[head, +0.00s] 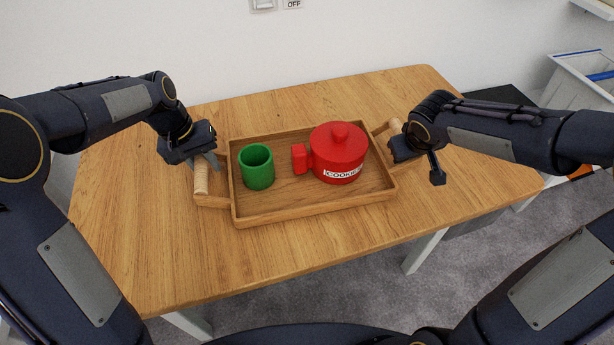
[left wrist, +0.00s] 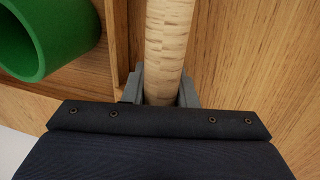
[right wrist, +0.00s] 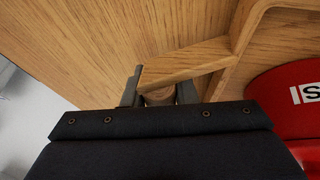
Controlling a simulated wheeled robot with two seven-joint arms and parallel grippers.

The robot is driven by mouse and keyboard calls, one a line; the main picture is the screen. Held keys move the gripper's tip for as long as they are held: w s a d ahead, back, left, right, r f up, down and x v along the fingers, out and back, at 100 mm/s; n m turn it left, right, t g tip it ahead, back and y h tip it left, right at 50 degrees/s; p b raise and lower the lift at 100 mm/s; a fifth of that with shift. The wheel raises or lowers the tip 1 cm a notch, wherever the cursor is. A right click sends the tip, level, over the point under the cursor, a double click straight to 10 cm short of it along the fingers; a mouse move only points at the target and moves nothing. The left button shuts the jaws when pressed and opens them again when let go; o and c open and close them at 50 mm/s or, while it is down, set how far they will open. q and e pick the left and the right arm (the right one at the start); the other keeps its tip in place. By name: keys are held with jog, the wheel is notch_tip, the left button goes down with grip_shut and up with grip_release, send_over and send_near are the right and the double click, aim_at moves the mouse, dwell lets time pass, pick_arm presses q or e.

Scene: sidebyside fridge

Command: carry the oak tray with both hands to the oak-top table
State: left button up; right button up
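The oak tray (head: 315,211) is level at the middle of the wooden table top (head: 150,225); whether it touches the top is hard to tell. It has a pale round handle at each end. My left gripper (head: 202,163) has its fingers on both sides of the left handle (left wrist: 167,45), close against it. My right gripper (right wrist: 159,92) has its fingers around the right handle (right wrist: 158,97), which is mostly hidden by the gripper. A green cup (head: 257,167) and a red lidded pot (head: 339,155) with partly readable lettering stand upright in the tray.
A white wall (head: 150,40) with a switch stands behind the table. A pale bin (head: 578,85) and a dark surface are at the right. Bare table top surrounds the tray, and grey carpet (head: 350,290) lies in front.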

pick_arm(q)
jog(key=o, duration=0.4)
pick_arm(e)
jog(key=o, duration=0.4)
pick_arm(q)
jog(key=shift+o, duration=0.2)
pick_arm(e)
jog(key=shift+o, duration=0.2)
jog(key=shift+r, duration=0.15)
pick_arm(q)
jog(key=v, duration=1.2)
pick_arm(e)
jog(key=v, duration=1.1)
jog(key=shift+s+r, duration=0.2)
jog(key=shift+r, duration=0.15)
jog(key=shift+a, duration=0.1)
